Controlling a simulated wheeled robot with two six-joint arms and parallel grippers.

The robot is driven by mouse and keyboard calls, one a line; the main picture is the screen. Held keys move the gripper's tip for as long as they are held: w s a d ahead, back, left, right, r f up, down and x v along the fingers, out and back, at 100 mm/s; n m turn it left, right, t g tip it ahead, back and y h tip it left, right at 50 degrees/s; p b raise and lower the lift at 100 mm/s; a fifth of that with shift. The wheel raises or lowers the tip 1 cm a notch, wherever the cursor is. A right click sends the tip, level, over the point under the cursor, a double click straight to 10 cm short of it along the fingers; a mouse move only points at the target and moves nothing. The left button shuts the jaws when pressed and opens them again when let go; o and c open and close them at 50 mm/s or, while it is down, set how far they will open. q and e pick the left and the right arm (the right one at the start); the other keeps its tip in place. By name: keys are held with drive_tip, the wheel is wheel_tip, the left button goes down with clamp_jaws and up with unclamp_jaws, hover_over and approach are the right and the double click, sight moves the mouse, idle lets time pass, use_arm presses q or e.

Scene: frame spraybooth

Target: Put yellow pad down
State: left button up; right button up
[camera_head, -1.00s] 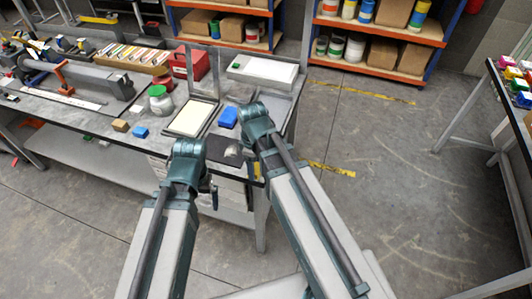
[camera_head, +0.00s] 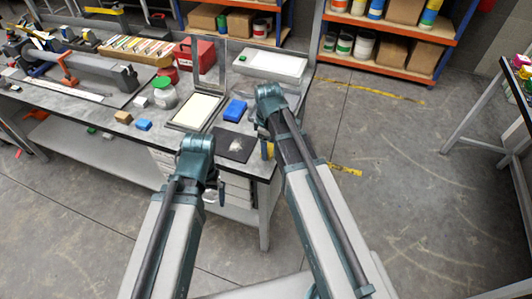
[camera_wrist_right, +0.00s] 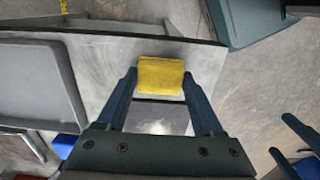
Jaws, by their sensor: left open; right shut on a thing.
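The yellow pad (camera_wrist_right: 161,75) is a small block between the fingertips of my right gripper (camera_wrist_right: 160,84), which is shut on it. In the right wrist view the pad is over the grey bench top, near its edge; I cannot tell if it touches. A sliver of the pad (camera_head: 270,150) shows in the head view, beside the dark mat. My left gripper (camera_head: 215,191) is in front of the bench, open and with nothing visible in it; its fingers are partly hidden by the arm.
The dark square mat (camera_head: 232,153) bears a pale patch. A blue block (camera_head: 235,110), a framed pale panel (camera_head: 196,110) and a white tray (camera_head: 270,62) are nearby on the bench. Shelves (camera_head: 390,38) stand behind.

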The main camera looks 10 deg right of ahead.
drive_tip(key=shift+a+f, duration=0.2)
drive_tip(key=shift+f, duration=0.4)
drive_tip(key=shift+d, duration=0.15)
drive_tip(key=shift+f+b, duration=0.15)
drive_tip(key=shift+b, duration=0.15)
use_arm(q)
drive_tip(key=shift+a+f, duration=0.3)
drive_tip(key=shift+f, duration=0.4)
use_arm(e)
drive_tip(key=o, duration=1.2)
use_arm(q)
drive_tip(key=shift+r, duration=0.15)
use_arm(e)
drive_tip(key=shift+r, duration=0.2)
use_arm(q)
wheel_tip(320, 180, up, 12)
drive_tip(key=p, duration=1.2)
drive_tip(key=shift+p, duration=0.3)
use_arm(e)
wheel_tip(320, 180, up, 12)
use_arm(q)
drive_tip(key=shift+f, duration=0.2)
use_arm(e)
drive_tip(key=shift+f, duration=0.15)
use_arm(q)
wheel_tip(320, 180, down, 12)
drive_tip(key=b, duration=1.2)
use_arm(e)
wheel_tip(320, 180, down, 12)
drive_tip(key=shift+r, duration=0.1)
